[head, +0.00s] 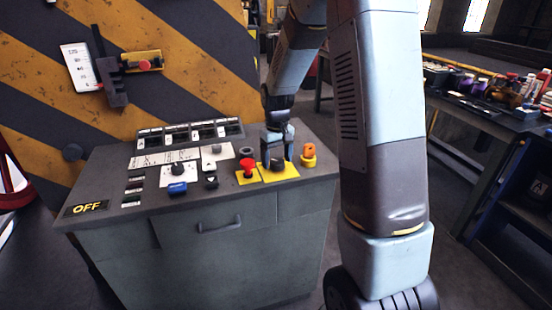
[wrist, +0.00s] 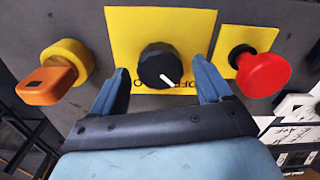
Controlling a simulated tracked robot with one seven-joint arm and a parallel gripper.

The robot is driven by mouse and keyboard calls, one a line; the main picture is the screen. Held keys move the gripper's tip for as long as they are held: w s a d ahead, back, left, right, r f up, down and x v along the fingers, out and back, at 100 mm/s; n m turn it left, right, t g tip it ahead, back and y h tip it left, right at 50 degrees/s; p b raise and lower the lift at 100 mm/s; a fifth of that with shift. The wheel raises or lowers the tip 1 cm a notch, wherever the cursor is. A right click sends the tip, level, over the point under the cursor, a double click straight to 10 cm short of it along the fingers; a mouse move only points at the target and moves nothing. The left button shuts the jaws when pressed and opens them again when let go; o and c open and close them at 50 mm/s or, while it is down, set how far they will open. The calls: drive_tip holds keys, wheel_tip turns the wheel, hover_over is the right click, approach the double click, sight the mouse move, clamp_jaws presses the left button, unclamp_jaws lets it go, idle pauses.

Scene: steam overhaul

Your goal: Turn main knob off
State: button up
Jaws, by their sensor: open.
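The main knob (wrist: 158,66) is a round black knob with a white pointer line. It sits on a yellow plate (wrist: 120,25) whose lettering is partly hidden behind the knob and my gripper. In the wrist view the white line points down and to the right, toward the letters "OFF". My gripper (wrist: 162,85) is open, with one blue finger on each side of the knob and visible space between. In the head view my gripper (head: 278,157) is over the yellow plate (head: 285,174) on the console. I cannot tell whether the fingers touch the plate.
A red mushroom button (wrist: 263,75) stands right of the knob in the wrist view, and an orange key switch (wrist: 48,85) left. In the head view the grey console (head: 200,262) carries a blue switch (head: 177,188) and an "OFF" sign (head: 87,208). A cluttered bench (head: 480,115) stands at right.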

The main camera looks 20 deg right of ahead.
sight(277, 161)
drive_tip(key=shift+r, duration=0.1)
wheel_tip(277, 161, up, 14)
drive_tip(key=shift+f, duration=0.25)
idle(0.4)
idle(0.3)
drive_tip(key=s+r+m+t, duration=0.1)
drive_tip(key=s+r, duration=0.3)
drive_tip(key=s, duration=1)
drive_tip(key=s+r+m+t, duration=0.1)
drive_tip(key=s+r+t, duration=0.3)
drive_tip(key=s, duration=1)
drive_tip(key=shift+s+a+r+t, duration=0.15)
drive_tip(key=shift+s+r+t, duration=0.15)
drive_tip(key=shift+r, duration=0.25)
drive_tip(key=shift+c, duration=0.4)
